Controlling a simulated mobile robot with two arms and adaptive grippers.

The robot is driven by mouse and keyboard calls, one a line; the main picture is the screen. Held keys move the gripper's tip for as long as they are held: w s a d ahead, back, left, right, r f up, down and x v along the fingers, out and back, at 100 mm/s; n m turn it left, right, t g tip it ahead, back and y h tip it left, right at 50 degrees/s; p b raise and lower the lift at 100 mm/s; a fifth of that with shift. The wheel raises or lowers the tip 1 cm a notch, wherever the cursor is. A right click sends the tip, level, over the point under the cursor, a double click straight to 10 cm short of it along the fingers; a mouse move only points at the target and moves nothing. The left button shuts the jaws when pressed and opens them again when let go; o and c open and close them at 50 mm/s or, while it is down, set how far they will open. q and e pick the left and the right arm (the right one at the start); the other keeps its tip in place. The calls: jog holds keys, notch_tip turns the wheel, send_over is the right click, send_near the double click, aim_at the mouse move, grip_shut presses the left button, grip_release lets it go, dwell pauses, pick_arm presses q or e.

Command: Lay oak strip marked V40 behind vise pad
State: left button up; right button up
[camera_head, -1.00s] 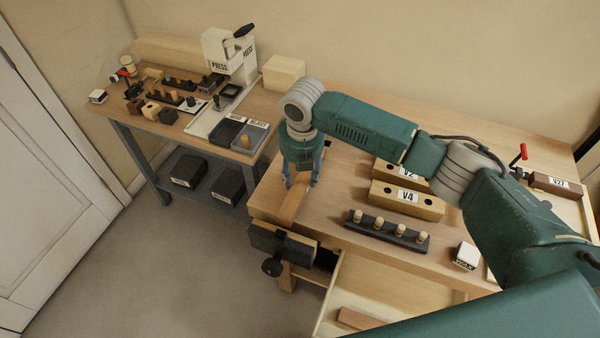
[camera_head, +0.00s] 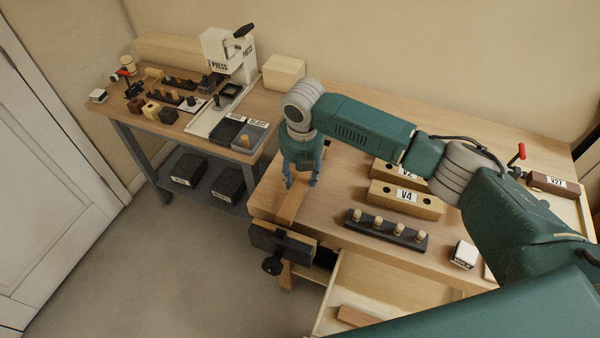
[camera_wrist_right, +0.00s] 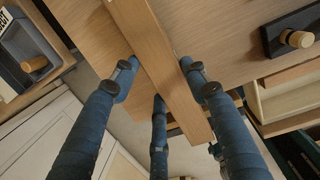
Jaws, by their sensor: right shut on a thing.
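My right gripper (camera_head: 302,182) points down over the left end of the bench and is shut on a light brown wooden strip (camera_head: 291,207). In the right wrist view the strip (camera_wrist_right: 165,60) runs lengthwise between my blue fingers. I see no V40 marking on its visible faces. The strip's near end reaches toward the dark vise (camera_head: 282,241) on the bench's front edge. The vise pad cannot be told apart clearly, and I cannot tell whether the strip touches the bench top or the vise. My left gripper is out of view.
Wooden blocks marked V2 (camera_head: 390,169) and V4 (camera_head: 405,203) lie right of the gripper. A dark peg rack (camera_head: 386,231) stands in front of them. An open drawer (camera_head: 385,280) juts out below. A side table (camera_head: 107,98) with a press stands at the left.

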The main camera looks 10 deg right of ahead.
jog(key=shift+f, duration=1.6)
dwell(1.6)
jog(key=o, duration=1.6)
jog(key=shift+p, duration=0.3)
jog(key=r+p, duration=0.4)
jog(key=p, duration=0.1)
jog(key=s+r+p, duration=0.1)
jog(key=r+p, duration=0.1)
jog(key=r, duration=0.1)
jog(key=shift+p, duration=0.35)
